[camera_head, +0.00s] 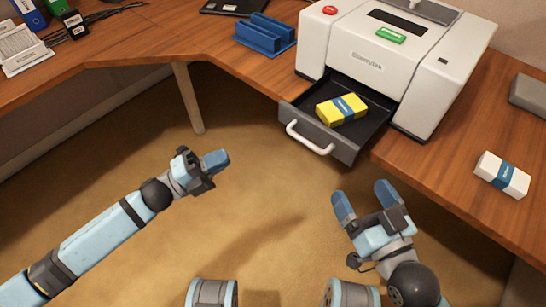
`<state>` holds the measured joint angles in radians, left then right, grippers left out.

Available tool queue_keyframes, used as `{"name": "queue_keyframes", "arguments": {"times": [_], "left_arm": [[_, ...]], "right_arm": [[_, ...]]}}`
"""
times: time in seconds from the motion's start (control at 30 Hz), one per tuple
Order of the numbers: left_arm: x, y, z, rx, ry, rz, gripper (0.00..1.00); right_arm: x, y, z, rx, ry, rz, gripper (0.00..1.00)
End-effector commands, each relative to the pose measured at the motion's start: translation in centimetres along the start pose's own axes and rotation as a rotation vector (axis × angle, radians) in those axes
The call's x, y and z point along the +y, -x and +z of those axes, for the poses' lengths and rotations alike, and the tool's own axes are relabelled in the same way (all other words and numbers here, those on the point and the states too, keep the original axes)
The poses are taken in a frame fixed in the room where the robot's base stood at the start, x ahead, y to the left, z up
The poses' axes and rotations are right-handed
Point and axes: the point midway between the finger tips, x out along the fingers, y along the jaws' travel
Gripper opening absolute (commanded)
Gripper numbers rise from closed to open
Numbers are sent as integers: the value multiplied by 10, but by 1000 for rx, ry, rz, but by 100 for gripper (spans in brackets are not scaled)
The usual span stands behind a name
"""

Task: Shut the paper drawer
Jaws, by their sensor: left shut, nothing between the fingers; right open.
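The paper drawer (354,150) is pulled out from the front of a white printer (375,75). It is dark inside, with a grey front and a white bar handle (308,139). A yellow pack with a blue band (341,109) lies in the drawer. My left gripper (218,160) is shut and empty, over the floor to the left of the handle and apart from it. My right gripper (364,202) is open and empty, below the drawer front in the picture, with its fingers pointing up toward it. Neither gripper touches the drawer.
The printer stands on an L-shaped wooden desk (440,185). A white pack with a blue band (502,175) and a grey block (530,95) lie to the right. A blue holder (264,35) stands left of the printer. Open floor (255,115) lies before the drawer.

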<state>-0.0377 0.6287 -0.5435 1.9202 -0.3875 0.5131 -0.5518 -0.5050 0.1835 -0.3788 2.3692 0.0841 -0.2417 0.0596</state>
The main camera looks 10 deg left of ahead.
Motion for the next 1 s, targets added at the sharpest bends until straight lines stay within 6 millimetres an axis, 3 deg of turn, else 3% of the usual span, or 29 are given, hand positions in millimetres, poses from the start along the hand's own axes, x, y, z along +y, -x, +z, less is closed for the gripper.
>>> {"name": "queue_keyframes", "arguments": {"times": [0.03,0.27,0.7,1.0], "left_arm": [[10,3,1,26,-28,1,0],[8,-6,0,60,-66,-2,0],[8,-94,-5,58,-64,-4,0],[9,-132,-7,57,-62,-1,0]], "right_arm": [[0,0,7,13,-2,-6,91],[-3,0,1,38,-9,-16,91],[-12,0,-17,142,-25,-56,91],[-17,-1,-20,162,-36,-73,91]]}}
